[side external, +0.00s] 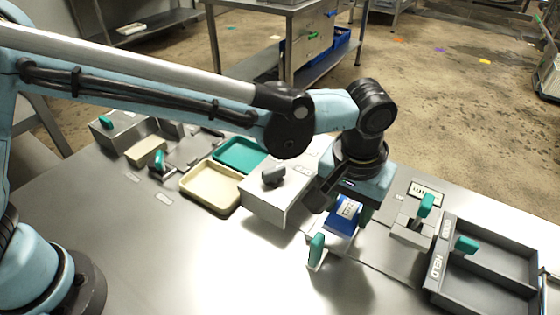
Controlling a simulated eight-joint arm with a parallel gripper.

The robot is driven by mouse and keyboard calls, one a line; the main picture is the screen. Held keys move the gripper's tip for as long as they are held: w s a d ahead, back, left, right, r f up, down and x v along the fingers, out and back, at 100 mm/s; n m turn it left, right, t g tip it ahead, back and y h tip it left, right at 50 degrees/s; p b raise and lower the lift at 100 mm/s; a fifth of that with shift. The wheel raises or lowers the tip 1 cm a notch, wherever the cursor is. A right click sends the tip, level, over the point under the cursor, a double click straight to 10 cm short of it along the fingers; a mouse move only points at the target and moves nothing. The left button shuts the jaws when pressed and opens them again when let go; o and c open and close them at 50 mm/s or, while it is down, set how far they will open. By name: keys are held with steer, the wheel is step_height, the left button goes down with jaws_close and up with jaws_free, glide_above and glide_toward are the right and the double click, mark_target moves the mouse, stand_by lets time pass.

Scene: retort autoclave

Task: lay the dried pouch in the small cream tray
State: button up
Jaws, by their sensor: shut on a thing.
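My gripper (350,207) points down over the right-centre of the steel bench. It is shut on a blue pouch (341,224) with a white printed label. The pouch hangs just below the wrist; its contact with the fingers is partly hidden, and I cannot tell its exact height above the bench. A shallow cream tray (209,188) lies left of my gripper, and its visible floor is empty. A grey-white box stands between the tray and the pouch.
A teal tray (241,154) lies behind the cream one. The grey-white box (277,196) has a dark knob on top. A smaller cream block-like item (147,151) is farther left. Teal-handled fixtures (316,250) and a grey divided bin (487,268) stand near the pouch. The front left bench is clear.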

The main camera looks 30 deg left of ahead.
steer(key=s+d+r, duration=0.3)
steer(key=s+r, duration=0.4)
steer(key=r, duration=0.2)
steer(key=n+g+y, duration=0.1)
steer(key=n, duration=1.7)
glide_above(215, 187)
steer(key=f, duration=1.2)
steer(key=shift+d+f, duration=0.1)
steer(key=shift+d, duration=0.15)
steer(key=shift+f, duration=2.05)
steer(key=shift+f, duration=0.1)
